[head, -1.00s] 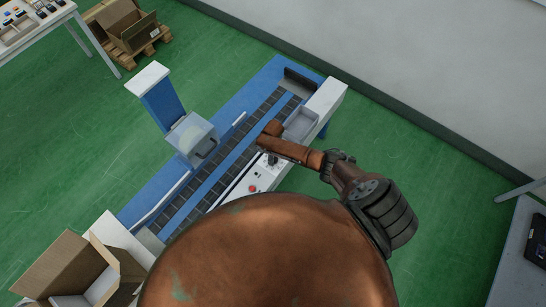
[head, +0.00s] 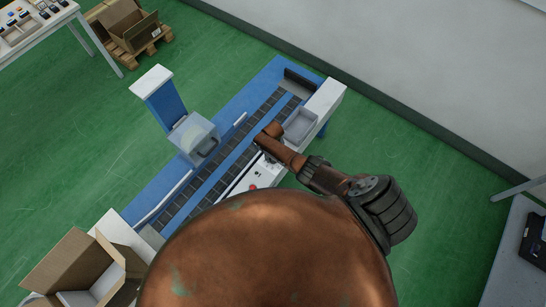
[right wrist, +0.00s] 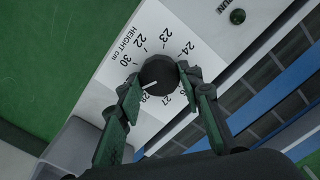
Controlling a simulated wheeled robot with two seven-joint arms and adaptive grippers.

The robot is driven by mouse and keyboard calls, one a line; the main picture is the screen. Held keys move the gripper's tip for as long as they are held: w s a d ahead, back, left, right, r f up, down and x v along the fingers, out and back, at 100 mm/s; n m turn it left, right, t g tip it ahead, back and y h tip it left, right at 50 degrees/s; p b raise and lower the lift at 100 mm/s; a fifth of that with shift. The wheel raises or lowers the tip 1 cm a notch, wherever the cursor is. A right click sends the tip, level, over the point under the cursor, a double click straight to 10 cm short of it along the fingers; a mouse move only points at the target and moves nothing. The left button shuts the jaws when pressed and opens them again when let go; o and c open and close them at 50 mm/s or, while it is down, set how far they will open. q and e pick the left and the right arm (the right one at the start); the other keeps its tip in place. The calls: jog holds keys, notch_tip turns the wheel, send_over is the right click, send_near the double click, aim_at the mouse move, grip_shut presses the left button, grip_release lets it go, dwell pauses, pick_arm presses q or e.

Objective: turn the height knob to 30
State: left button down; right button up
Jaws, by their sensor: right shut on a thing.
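The height knob (right wrist: 158,76) is black and round, on a white dial plate (right wrist: 150,28) marked "HEIGHT CM" with numbers around it. Its white pointer line points to the lower left in the right wrist view, between 28 and 30 and nearer to 28. My right gripper (right wrist: 160,78) has one finger on each side of the knob and is shut on it. In the head view my right arm (head: 290,158) reaches over the machine's control panel (head: 238,187), and the knob is hidden there. My left gripper is not in view.
The blue machine has a roller conveyor (head: 208,178) beside the panel. An open cardboard box (head: 75,262) stands at lower left.

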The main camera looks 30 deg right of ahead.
jog(key=m, duration=0.4)
jog(key=shift+s+m+p, duration=0.15)
jog(key=shift+m+p, duration=0.2)
jog(key=shift+m, duration=0.05)
jog(key=m, duration=0.4)
jog(key=shift+m, duration=0.3)
jog(key=o, duration=1.1)
